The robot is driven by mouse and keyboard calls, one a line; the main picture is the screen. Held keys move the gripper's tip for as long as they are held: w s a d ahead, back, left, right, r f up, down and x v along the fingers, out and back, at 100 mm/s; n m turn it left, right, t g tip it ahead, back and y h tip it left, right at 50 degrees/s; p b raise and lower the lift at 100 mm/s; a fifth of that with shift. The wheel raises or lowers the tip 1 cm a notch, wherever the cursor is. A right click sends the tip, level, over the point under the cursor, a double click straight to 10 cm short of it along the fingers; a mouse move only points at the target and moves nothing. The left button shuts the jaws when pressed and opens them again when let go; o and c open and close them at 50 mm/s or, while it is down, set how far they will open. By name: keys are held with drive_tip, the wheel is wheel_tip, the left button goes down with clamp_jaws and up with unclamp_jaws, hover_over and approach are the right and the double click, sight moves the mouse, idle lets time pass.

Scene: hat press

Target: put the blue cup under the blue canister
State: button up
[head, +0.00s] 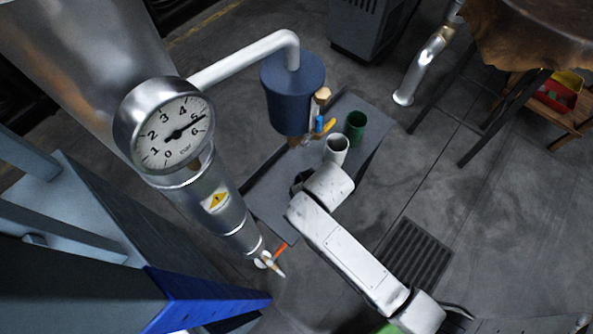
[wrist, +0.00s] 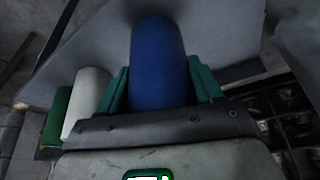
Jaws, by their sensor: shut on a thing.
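The blue cup (wrist: 158,58) sits between the two green fingers of my gripper (wrist: 161,85) in the wrist view, and they are shut on it. In the head view my gripper's end is mostly hidden behind my wrist, and I cannot make out the blue cup there. The blue canister (head: 292,100) hangs at the end of a white pipe, above and a little left of my wrist in the head view. Its lower tip points down over the grey tray-like table (head: 268,197). I cannot tell the height between cup and table.
A white cup (head: 336,150) and a green cup (head: 356,124) stand on the table right of the canister; both show left of the blue cup in the wrist view. A large pressure gauge (head: 172,131) on a metal cylinder stands at left. A floor grate (head: 413,255) lies at right.

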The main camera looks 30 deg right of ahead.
drive_tip(key=w, duration=0.5)
drive_tip(key=shift+w+d+f, duration=0.1)
drive_tip(key=shift+w+d, duration=0.15)
drive_tip(key=shift+w, duration=0.05)
drive_tip(key=shift+s+f+p, duration=0.1)
drive_tip(key=shift+f+p, duration=0.1)
drive_tip(key=shift+p, duration=0.1)
drive_tip(key=shift+f, duration=0.15)
drive_tip(key=o, duration=1.1)
drive_tip(key=v, duration=1.2)
drive_tip(key=s+d+g, duration=0.1)
drive_tip(key=s+d, duration=0.1)
drive_tip(key=s, duration=0.4)
drive_tip(key=s+d+f+g, duration=0.1)
drive_tip(key=s+d, duration=0.2)
drive_tip(key=s, duration=0.3)
drive_tip(key=s+d+g+p, duration=0.1)
drive_tip(key=s+d, duration=0.2)
drive_tip(key=s, duration=0.3)
drive_tip(key=shift+s+d+f+n+g, duration=0.1)
drive_tip(key=shift+s+f+n+g, duration=0.1)
drive_tip(key=shift+n+g, duration=0.1)
